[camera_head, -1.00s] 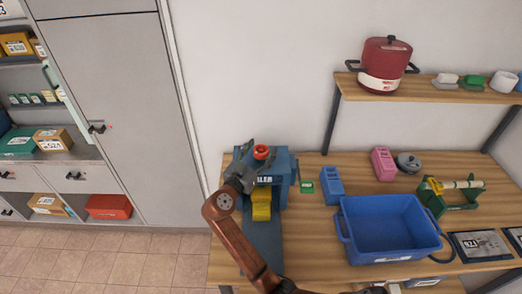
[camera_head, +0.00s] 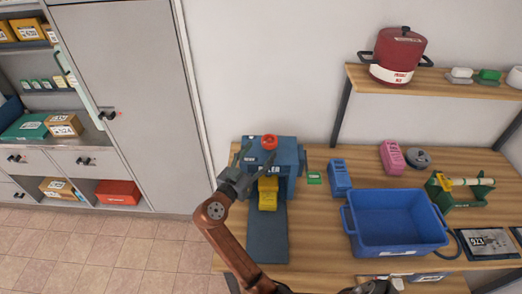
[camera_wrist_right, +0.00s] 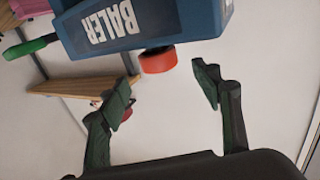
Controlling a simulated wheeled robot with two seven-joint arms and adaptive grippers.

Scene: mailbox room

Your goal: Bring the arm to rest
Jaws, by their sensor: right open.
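My right gripper (camera_head: 240,160) is open and empty, at the end of a brown arm that reaches up from the bottom of the head view. It is just left of the blue baler (camera_head: 287,153), apart from its red knob (camera_head: 269,142). In the right wrist view, the open fingers (camera_wrist_right: 165,78) spread below the baler (camera_wrist_right: 180,25) in the picture, with the red knob (camera_wrist_right: 157,60) showing above the gap between them. Nothing is between the fingers.
A yellow block (camera_head: 267,194) is at the baler's front opening. The wooden table (camera_head: 310,235) also holds a blue bin (camera_head: 398,240), a blue holder (camera_head: 340,178) and a pink holder (camera_head: 392,157). A red pot (camera_head: 400,55) is on the shelf above. A grey cabinet (camera_head: 125,95) is left.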

